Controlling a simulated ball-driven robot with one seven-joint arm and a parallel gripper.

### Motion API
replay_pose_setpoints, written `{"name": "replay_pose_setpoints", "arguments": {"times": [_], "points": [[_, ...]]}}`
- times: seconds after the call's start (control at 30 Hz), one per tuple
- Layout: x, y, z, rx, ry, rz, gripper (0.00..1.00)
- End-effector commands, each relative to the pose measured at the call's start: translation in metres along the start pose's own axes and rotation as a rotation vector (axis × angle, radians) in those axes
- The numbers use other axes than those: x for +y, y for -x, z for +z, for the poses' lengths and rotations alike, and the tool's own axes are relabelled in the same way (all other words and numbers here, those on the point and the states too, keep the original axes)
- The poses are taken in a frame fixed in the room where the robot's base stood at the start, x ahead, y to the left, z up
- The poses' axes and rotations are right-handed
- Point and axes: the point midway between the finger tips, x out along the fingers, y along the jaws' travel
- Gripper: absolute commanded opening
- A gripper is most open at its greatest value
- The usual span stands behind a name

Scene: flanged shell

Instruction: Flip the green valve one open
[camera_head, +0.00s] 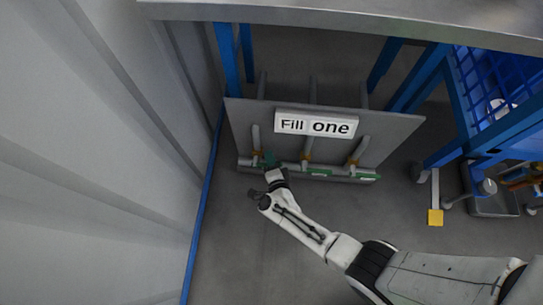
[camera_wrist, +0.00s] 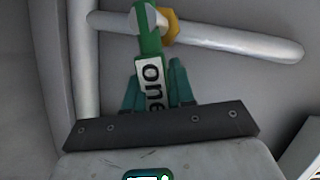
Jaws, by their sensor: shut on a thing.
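The green valve handle one (camera_wrist: 150,45) shows in the wrist view, with a white "one" label on its face. It lies across the grey branch pipe (camera_wrist: 240,38) by a brass fitting (camera_wrist: 171,27) and roughly parallel to the pipe at left. My gripper (camera_wrist: 158,88) has its teal fingers on both sides of the handle's label end and is shut on it. In the head view my gripper (camera_head: 270,160) is at the left end of the low pipe, largely hiding that handle.
A grey panel (camera_head: 400,125) carries a "Fill one" sign (camera_head: 316,123). Green handles at the middle (camera_head: 320,172) and right (camera_head: 367,177) lie along the low pipe. A wall stands close at left. A blue cart (camera_head: 460,125) is at right. Bare floor lies in front.

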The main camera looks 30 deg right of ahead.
Motion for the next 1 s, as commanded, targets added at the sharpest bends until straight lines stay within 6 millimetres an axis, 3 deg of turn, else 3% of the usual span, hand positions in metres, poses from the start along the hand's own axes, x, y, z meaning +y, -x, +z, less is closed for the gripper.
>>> {"name": "replay_pose_setpoints", "arguments": {"times": [0.47, 0.5, 0.67, 1.0], "points": [[-0.0032, 0.0008, 0.0011, 0.009, 0.056, 0.021, 0.00], [-0.0032, 0.0007, 0.0011, 0.009, 0.055, 0.021, 0.26], [-0.0031, 0.0007, 0.0008, 0.010, 0.055, 0.021, 0.42], [-0.0016, 0.0001, 0.0009, 0.009, 0.046, 0.017, 0.44]]}}
